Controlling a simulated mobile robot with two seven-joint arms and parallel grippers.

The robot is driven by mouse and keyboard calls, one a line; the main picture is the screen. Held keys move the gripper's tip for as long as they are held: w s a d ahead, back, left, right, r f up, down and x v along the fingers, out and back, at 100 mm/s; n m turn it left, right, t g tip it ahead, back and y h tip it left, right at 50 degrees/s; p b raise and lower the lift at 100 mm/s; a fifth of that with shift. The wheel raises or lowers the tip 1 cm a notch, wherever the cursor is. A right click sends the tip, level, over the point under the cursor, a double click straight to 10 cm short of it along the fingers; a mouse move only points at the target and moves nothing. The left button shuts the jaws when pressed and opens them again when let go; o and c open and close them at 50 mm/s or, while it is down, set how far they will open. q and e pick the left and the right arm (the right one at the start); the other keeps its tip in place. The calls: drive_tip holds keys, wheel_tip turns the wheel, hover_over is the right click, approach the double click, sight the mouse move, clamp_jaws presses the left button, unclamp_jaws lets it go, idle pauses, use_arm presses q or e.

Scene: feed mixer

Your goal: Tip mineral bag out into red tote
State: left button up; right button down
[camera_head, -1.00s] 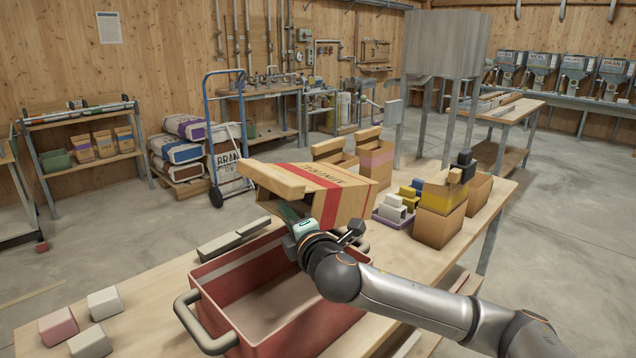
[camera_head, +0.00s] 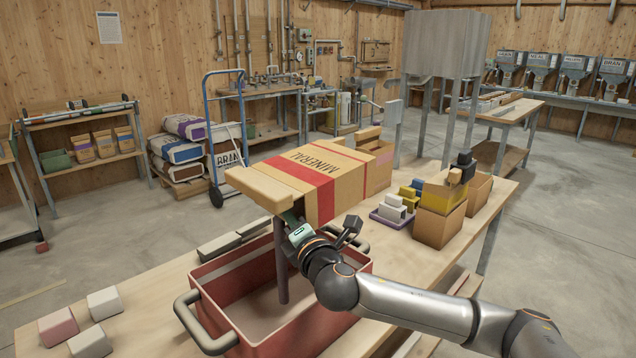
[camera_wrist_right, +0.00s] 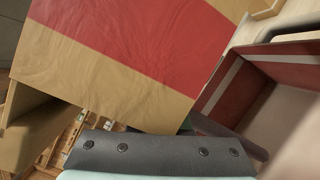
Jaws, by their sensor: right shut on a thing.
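The tan mineral bag (camera_head: 325,172), with a red band and black "MINERAL" lettering, lies tipped on its side above the red tote (camera_head: 238,276). Its folded end points left, over the tote. A dark column (camera_head: 281,262) runs from below that end down into the tote. My right gripper (camera_head: 293,222) is shut on the bag at its lower near edge. In the right wrist view the bag (camera_wrist_right: 110,65) fills the upper part above my gripper's dark finger (camera_wrist_right: 160,152), and the tote (camera_wrist_right: 225,88) shows at right. My left gripper is out of view.
Three small blocks (camera_head: 104,303) lie at the table's left end. Open tan bags (camera_head: 440,222) and a purple tray (camera_head: 392,220) of small blocks stand right of the tote. A blue hand truck (camera_head: 212,130) stands on the floor behind.

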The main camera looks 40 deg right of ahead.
drive_tip(key=shift+r, duration=0.3)
drive_tip(key=shift+r+n+t, duration=0.3)
drive_tip(key=shift+n+t, duration=0.1)
drive_tip(key=shift+n, duration=0.6)
drive_tip(key=shift+f, duration=0.2)
idle(3.3)
